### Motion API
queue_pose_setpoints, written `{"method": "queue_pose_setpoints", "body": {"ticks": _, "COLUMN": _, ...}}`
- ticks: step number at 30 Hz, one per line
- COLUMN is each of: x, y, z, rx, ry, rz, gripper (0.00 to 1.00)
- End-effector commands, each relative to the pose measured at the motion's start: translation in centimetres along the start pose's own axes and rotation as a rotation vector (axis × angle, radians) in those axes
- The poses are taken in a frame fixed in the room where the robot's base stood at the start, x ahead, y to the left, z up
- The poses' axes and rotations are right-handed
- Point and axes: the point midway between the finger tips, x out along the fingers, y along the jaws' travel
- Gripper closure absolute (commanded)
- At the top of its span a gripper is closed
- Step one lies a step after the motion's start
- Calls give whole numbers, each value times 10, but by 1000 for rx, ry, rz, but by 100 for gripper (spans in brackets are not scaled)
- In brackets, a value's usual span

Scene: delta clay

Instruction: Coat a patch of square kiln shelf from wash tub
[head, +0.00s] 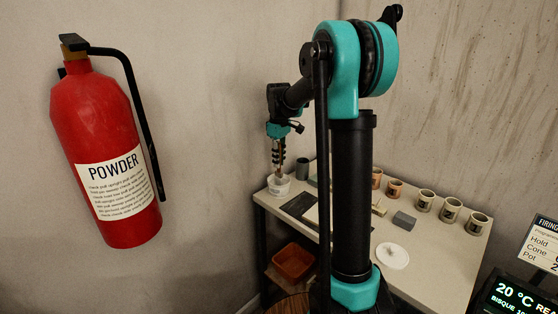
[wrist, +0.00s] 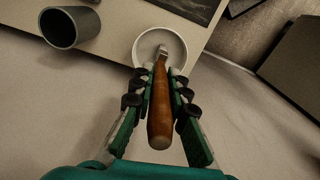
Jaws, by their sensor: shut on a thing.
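My gripper (head: 278,158) is shut on a brush with a brown wooden handle (wrist: 160,112). In the wrist view the fingers (wrist: 158,80) grip it from both sides, and its metal neck points into the white wash tub (wrist: 178,42). The tub (head: 279,187) stands at the table's far left corner, with my gripper above it. The brush tip is over or inside the tub; I cannot tell whether it touches the wash. A dark flat square, apparently the kiln shelf (head: 299,206), lies just right of the tub. Its edge shows in the wrist view (wrist: 190,8).
A dark grey cup (wrist: 70,27) stands beside the tub. Several cups (head: 451,210) line the back of the table. A grey block (head: 404,220) and a white disc (head: 393,257) lie on the right. A red extinguisher (head: 105,150) hangs at left. An orange basin (head: 293,262) sits below.

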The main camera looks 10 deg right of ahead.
Motion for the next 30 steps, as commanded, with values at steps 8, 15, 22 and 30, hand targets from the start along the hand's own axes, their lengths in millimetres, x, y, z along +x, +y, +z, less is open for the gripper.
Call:
{"method": "queue_pose_setpoints", "body": {"ticks": 8, "x": -1, "y": 0, "z": 0, "rx": 0, "ry": -1, "rz": 0, "gripper": 100}}
{"method": "queue_pose_setpoints", "body": {"ticks": 15, "x": -18, "y": 0, "z": 0, "rx": 0, "ry": -1, "rz": 0, "gripper": 100}}
{"method": "queue_pose_setpoints", "body": {"ticks": 22, "x": -35, "y": 0, "z": 0, "rx": 0, "ry": 0, "rz": 0, "gripper": 100}}
{"method": "queue_pose_setpoints", "body": {"ticks": 30, "x": -54, "y": 0, "z": 0, "rx": 0, "ry": 0, "rz": 0, "gripper": 100}}
